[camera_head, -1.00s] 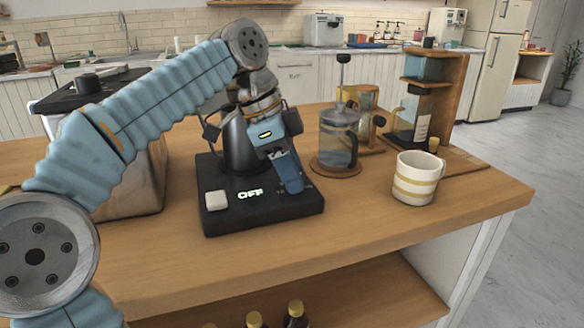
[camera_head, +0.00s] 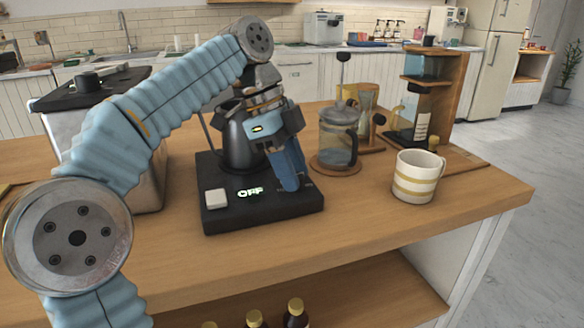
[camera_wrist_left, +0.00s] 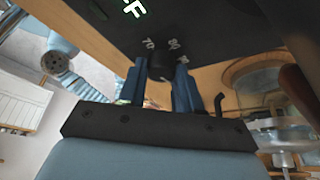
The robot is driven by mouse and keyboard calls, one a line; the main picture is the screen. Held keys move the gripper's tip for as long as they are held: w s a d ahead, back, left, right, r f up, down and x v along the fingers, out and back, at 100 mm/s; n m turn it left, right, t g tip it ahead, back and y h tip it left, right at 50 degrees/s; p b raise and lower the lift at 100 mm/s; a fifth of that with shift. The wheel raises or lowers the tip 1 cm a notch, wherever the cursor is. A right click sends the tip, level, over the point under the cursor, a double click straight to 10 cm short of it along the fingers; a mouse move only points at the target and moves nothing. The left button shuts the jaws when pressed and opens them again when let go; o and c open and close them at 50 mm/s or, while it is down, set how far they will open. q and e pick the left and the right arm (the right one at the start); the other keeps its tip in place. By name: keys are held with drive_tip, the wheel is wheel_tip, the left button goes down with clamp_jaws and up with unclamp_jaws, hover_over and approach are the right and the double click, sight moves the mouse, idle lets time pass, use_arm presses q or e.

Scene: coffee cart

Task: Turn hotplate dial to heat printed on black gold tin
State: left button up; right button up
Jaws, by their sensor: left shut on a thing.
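The black hotplate (camera_head: 230,222) lies on the wooden counter, with a lit display (camera_head: 249,192) reading OFF and a pale square button (camera_head: 215,198) at its left. My left gripper (camera_head: 291,187) reaches down to the hotplate's front right. In the left wrist view, its two blue fingers (camera_wrist_left: 178,90) are shut on the black dial (camera_wrist_left: 160,66), one on each side. Printed numbers show around the dial, among them a 70; the others are hard to read. In the head view the gripper hides the dial. The black gold tin cannot be made out. My right gripper is not in view.
A dark kettle (camera_head: 236,143) stands on the hotplate behind my gripper. A French press (camera_head: 338,136) stands on a round wooden coaster to the right. A striped mug (camera_head: 416,178) stands further right. The counter's front strip is clear.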

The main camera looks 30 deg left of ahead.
use_arm(q)
drive_tip(key=o, duration=1)
drive_tip(key=shift+o, duration=0.2)
